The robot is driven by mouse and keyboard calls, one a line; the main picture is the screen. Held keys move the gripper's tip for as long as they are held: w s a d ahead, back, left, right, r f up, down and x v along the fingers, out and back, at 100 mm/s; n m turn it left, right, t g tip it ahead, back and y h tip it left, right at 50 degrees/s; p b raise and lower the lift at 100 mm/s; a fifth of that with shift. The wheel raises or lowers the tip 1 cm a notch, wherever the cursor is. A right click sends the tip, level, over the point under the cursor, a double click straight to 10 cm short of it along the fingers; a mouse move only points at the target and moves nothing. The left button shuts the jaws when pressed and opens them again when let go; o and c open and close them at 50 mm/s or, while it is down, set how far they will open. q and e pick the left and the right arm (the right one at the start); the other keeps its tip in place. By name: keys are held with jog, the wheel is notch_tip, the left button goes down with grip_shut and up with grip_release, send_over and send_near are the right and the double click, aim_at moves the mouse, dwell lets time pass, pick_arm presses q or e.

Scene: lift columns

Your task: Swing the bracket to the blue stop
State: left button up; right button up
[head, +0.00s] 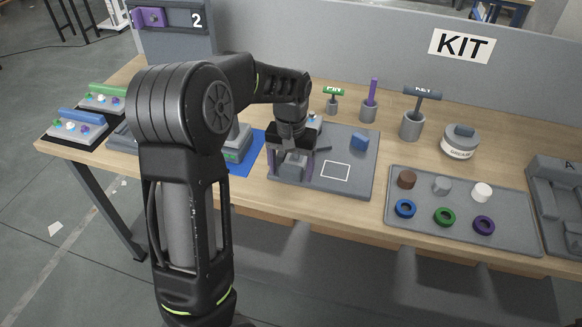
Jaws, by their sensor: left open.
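My left gripper (291,167) points down over the left part of a grey plate (352,188), its fingers apart on either side of a grey part that looks like the bracket (293,160). I cannot tell whether the fingers touch it. The gripper and wrist hide much of this part. The blue stop (359,142) is a small blue block on the plate's upper right, apart from the grey part. A white outlined rectangle (335,172) is marked on the plate between them and nearer the front. My right gripper is out of view.
Right of the plate, a grey tray (463,233) holds several rings and small cylinders. Behind stand a cup with a dark-handled tool (412,124), a purple-handled tool (372,92) and a round tub (460,141). A blue mat (247,157) lies left of the plate.

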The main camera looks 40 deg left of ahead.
pick_arm(q)
grip_shut()
dwell(0.8)
